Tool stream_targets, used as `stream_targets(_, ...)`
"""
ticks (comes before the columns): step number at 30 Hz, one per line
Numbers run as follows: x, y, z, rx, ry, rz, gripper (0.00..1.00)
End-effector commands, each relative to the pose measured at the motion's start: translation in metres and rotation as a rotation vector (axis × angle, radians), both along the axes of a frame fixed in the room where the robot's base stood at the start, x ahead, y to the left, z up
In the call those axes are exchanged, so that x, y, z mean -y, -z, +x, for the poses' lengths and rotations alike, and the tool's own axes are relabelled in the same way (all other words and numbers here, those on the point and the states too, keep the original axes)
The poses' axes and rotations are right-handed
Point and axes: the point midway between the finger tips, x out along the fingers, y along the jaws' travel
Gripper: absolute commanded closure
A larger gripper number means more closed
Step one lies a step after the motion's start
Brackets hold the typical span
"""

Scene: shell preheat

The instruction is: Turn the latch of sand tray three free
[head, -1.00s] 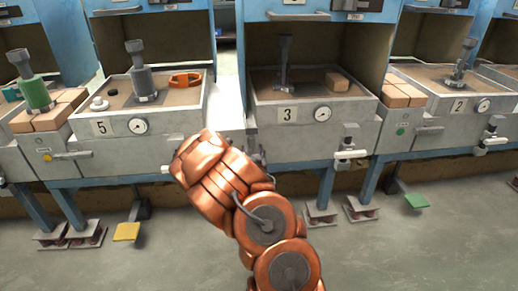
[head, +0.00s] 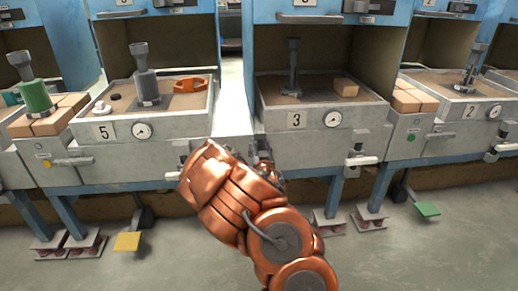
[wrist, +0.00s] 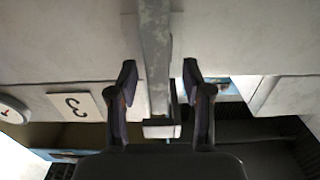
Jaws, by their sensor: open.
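Sand tray three (head: 350,110) is a grey box marked with a 3 plate (head: 296,120), with a gauge to its right. In the wrist view the 3 plate (wrist: 74,105) appears turned over, on the left. My gripper (wrist: 160,80) is open, one finger on each side of a grey bar with a pale end block (wrist: 160,129), which looks like the tray's latch. I see gaps between the bar and both fingers.
Sand tray five (head: 160,165) stands to the left, holding a grey post and an orange ring (head: 191,84). Tray two (head: 480,115) is on the right. A white-handled fitting (head: 358,158) sits on tray three's right front. Pedals (head: 128,241) stand low in front; the floor is otherwise clear.

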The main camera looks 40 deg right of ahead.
Motion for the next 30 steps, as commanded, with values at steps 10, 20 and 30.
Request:
stream_targets(10,0.0021,0.0001,-0.0014,0.001,0.003,0.001,0.62)
stream_targets(20,0.0008,0.0001,-0.0004,0.001,0.001,0.0,0.97)
stream_targets(30,0.0003,0.0,0.0,0.001,0.0,0.0,1.0)
